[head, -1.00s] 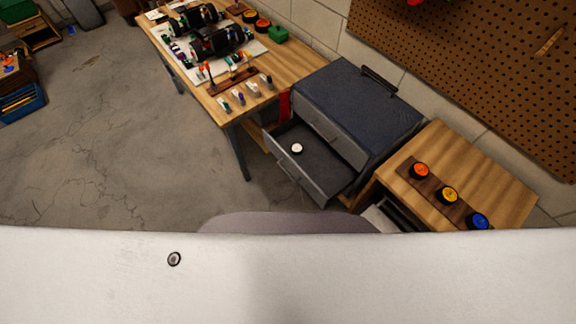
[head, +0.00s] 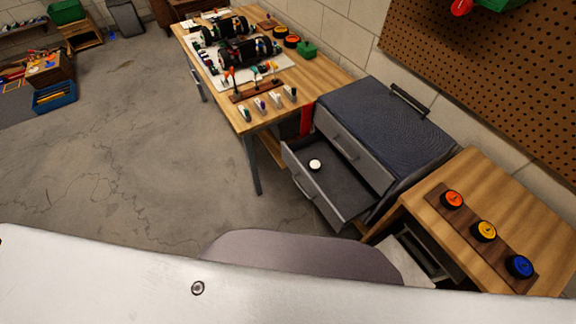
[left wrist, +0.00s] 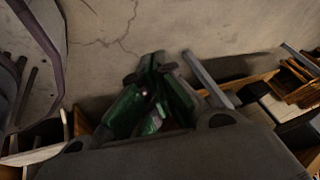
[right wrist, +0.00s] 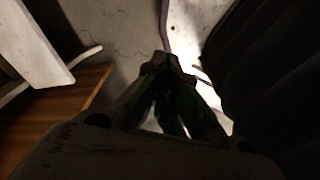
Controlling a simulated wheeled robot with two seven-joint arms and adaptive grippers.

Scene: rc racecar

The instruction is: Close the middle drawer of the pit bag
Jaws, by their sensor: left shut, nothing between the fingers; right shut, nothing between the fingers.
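The pit bag (head: 395,125) is a dark blue-grey chest with a top handle, between two wooden tables in the head view. Its middle drawer (head: 345,187) is pulled out toward the lower left, below a shut upper drawer (head: 352,150). A small white round object (head: 315,165) lies in the open drawer. Neither gripper shows in the head view. My left gripper (left wrist: 155,60) is shut and empty in the left wrist view, above the concrete floor. My right gripper (right wrist: 161,62) is shut and empty in the dark right wrist view. I cannot tell either gripper's distance from the drawer.
A long workbench (head: 315,75) with model cars and small tools stands left of the bag. A small wooden table (head: 500,205) with orange, yellow and blue round buttons is at right. A pegboard (head: 500,80) hangs behind. The concrete floor (head: 130,140) at left is open.

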